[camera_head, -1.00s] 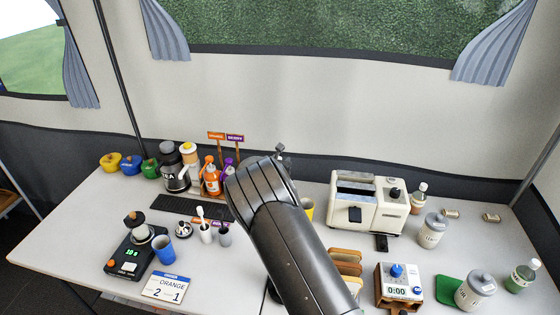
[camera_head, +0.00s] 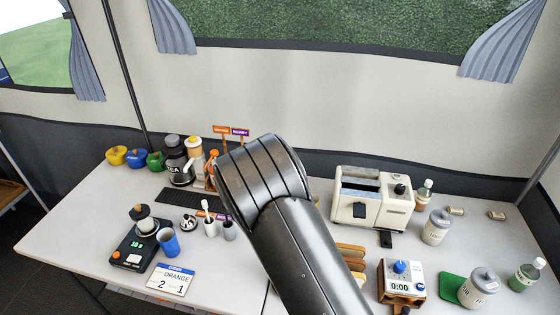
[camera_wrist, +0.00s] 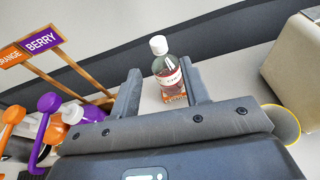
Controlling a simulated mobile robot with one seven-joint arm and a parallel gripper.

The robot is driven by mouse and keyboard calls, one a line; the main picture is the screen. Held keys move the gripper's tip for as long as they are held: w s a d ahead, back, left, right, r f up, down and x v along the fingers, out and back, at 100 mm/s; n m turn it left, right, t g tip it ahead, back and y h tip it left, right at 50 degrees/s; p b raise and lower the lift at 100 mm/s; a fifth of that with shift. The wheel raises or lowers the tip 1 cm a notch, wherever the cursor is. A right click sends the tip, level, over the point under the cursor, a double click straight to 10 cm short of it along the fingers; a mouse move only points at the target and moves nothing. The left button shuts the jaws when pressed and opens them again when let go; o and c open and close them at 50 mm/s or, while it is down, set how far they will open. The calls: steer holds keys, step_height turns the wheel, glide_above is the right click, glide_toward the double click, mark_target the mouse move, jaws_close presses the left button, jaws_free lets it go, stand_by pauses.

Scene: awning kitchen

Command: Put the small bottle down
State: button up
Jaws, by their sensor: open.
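The small bottle (camera_wrist: 167,68) shows in the wrist view, clear with a white cap and a red-and-white label. It looks upright on the pale table, between the fingers of my gripper (camera_wrist: 159,75) or just beyond them. The fingers are apart, one on each side of it. I see a gap on the left side; contact on the right is hard to tell. The lower end of the bottle is partly hidden by the gripper. In the head view my arm hides both this bottle and my gripper.
Orange (camera_wrist: 12,112) and purple (camera_wrist: 48,103) pump bottles and a sign rack (camera_wrist: 65,72) stand left of the gripper; a toaster (camera_head: 372,200) stands right. A yellow cup rim (camera_wrist: 284,122) is close on the right. A blue cup (camera_head: 168,242) and an order card (camera_head: 171,280) are front left.

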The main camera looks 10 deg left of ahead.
steer(key=shift+s+r, duration=0.15)
steer(key=shift+s, duration=0.35)
steer(key=s+d+r+m+g+h, duration=0.25)
steer(key=d+r+m, duration=0.45)
steer(key=d, duration=0.5)
steer(key=s+d+r+m+g+h, duration=0.2)
steer(key=s+d+r+m+h, duration=0.15)
steer(key=d+r+m, duration=0.6)
steer(key=s+d+m+g+y, duration=0.1)
steer(key=s+d+m+g, duration=0.3)
steer(key=s+d+m, duration=0.55)
steer(key=s+d+r+m+y, duration=0.1)
steer(key=s+m+y, duration=0.2)
steer(key=s, duration=1)
steer(key=s+r+m+y, duration=0.1)
steer(key=s+m+y, duration=0.2)
steer(key=s, duration=0.9)
steer(key=shift+s+d+r+m, duration=0.35)
steer(key=shift+d+m, duration=0.05)
steer(key=shift+m, duration=1.1)
steer(key=shift+g, duration=0.25)
